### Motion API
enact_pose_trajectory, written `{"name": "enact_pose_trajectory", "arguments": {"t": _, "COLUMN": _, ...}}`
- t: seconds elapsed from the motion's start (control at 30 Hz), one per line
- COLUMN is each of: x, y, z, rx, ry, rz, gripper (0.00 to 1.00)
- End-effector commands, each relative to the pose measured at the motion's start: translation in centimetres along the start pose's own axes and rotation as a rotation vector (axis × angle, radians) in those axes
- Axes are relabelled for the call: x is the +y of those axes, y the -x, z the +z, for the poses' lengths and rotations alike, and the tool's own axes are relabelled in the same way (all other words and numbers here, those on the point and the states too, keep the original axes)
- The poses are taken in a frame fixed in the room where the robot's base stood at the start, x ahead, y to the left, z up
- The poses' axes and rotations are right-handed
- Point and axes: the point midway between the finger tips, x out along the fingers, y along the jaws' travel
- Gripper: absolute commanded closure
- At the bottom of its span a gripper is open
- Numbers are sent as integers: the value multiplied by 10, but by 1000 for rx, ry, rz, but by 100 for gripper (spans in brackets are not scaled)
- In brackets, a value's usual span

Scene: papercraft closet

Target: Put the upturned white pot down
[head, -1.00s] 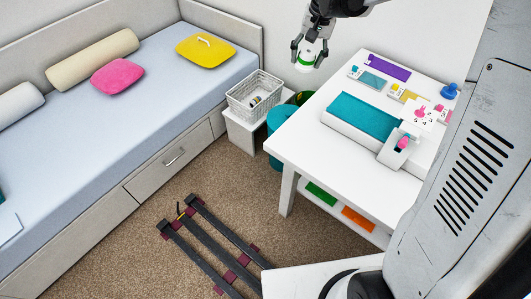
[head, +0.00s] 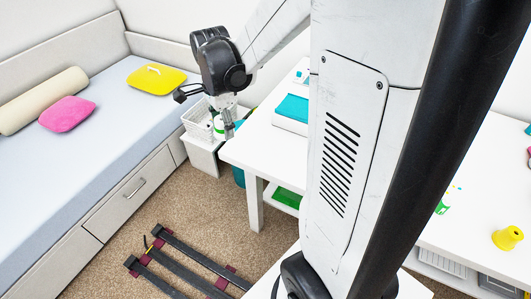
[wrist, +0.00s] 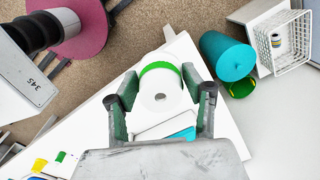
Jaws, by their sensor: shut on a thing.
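The white pot has a green band and shows its round base with a small hole in the wrist view (wrist: 160,95), so it is upturned. My gripper (wrist: 165,84) is shut on it, one finger on each side. In the head view the pot (head: 218,126) is partly hidden by my gripper (head: 226,128). It is near the left corner of the white table (head: 245,158). In the wrist view it lies over the table top. I cannot tell whether it touches the table.
A teal pad (head: 292,108) lies on the table behind my arm. A white wire basket (wrist: 286,42) and a teal bin (wrist: 228,57) stand off the table edge. A yellow pot (head: 508,237) sits on the white surface at right. The bed is at left.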

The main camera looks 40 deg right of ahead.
Motion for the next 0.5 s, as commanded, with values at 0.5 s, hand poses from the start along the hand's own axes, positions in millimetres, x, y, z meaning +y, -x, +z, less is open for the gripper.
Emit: {"name": "enact_pose_trajectory", "arguments": {"t": 0.5, "x": 38, "y": -42, "z": -57, "rx": -16, "ry": -359, "rz": 23, "gripper": 82}}
